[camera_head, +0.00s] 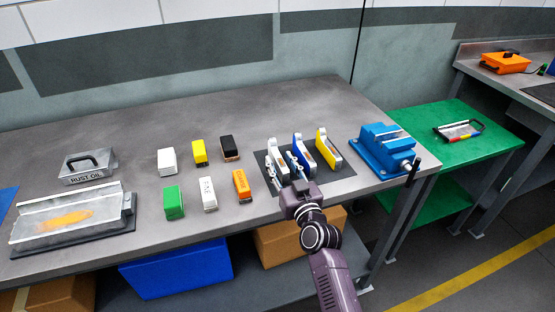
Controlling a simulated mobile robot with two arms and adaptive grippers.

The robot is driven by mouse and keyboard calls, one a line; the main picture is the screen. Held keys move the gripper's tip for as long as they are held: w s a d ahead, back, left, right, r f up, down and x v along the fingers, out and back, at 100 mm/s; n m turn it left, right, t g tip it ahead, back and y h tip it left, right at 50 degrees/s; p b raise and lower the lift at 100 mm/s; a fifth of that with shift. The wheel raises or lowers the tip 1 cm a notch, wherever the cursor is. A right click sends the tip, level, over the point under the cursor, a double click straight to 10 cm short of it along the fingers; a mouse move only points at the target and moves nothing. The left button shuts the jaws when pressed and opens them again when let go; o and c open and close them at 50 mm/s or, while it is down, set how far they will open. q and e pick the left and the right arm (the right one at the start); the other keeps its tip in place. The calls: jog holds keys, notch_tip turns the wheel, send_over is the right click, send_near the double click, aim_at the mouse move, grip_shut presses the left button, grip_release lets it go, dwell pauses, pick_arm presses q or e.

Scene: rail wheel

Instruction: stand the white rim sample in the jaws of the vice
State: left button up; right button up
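The white rim sample (279,153) stands on a dark mat (339,174) on the grey bench, leftmost of three curved rim samples. My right gripper (281,168) is at its near end, reaching in from the front. Its two fingers are spread, one to the left and one to the right of the white sample's near part. I cannot tell whether they touch it. The blue vice (383,146) stands to the right of the mat, at the bench's right end. Its jaws look empty. My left gripper is not in view.
A blue rim sample (304,152) and a yellow one (328,149) stand close to the right of the white one. Several small coloured blocks (209,194) stand left of the mat. The bench's back is clear.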

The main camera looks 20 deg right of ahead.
jog(key=shift+w, duration=0.25)
grip_shut()
dwell(0.3)
jog(key=shift+r, duration=0.25)
